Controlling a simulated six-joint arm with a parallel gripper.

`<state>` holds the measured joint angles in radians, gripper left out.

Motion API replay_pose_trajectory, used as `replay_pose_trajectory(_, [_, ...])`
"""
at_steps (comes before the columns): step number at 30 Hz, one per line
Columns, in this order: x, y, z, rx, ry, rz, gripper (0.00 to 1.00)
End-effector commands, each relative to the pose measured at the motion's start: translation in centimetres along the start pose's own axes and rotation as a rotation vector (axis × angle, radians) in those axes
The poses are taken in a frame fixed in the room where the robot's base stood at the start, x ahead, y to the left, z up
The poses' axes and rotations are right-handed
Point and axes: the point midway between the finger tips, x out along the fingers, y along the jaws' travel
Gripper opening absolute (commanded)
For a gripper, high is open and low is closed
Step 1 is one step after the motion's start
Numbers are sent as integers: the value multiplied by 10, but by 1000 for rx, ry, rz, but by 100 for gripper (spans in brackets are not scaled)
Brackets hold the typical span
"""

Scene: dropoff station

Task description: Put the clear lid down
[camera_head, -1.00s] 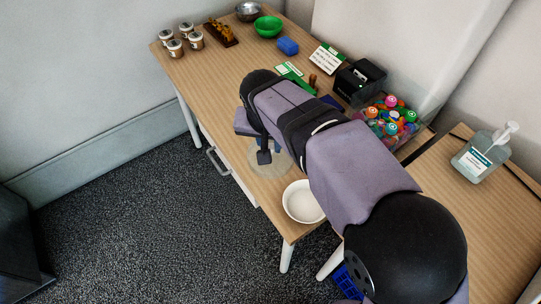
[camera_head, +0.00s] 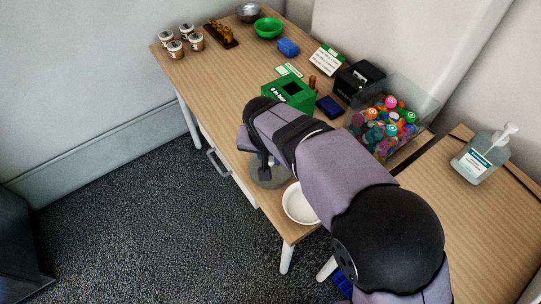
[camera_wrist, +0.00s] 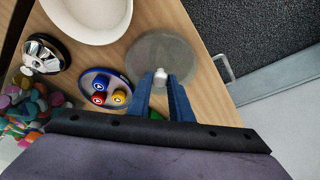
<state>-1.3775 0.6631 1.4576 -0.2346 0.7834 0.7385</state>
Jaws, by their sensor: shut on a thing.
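The clear lid is a round translucent disc with a pale knob, seen in the head view (camera_head: 270,180) partly hidden by my arm, and in the wrist view (camera_wrist: 178,50). It is near the table's front edge, beside the white bowl (camera_head: 300,204), which also shows in the wrist view (camera_wrist: 92,18). My gripper (camera_wrist: 161,84) is shut on the lid's knob, with a blue finger on each side; it also shows in the head view (camera_head: 264,172). I cannot tell whether the lid touches the wooden table (camera_head: 230,110) or hangs just above it.
A blue-rimmed dish (camera_wrist: 84,84) with red, blue and yellow pieces lies close to the lid. A chrome-topped object (camera_wrist: 42,54) stands beside it. A clear bin of colourful pieces (camera_head: 384,140) and a green box (camera_head: 284,93) stand behind. The table's left middle is clear.

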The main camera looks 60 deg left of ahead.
Motion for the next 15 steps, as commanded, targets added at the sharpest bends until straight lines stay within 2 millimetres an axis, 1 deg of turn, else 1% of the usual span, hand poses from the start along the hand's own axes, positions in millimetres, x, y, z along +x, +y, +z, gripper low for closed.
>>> replay_pose_trajectory(2, [3, 0, 1, 0, 0, 0, 0])
replay_pose_trajectory(3, [3, 0, 1, 0, 0, 0, 21])
replay_pose_trajectory(5, [3, 0, 1, 0, 0, 0, 36])
replay_pose_trajectory(6, [3, 0, 1, 0, 0, 0, 38])
replay_pose_trajectory(15, [1, 0, 0, 0, 0, 0, 38])
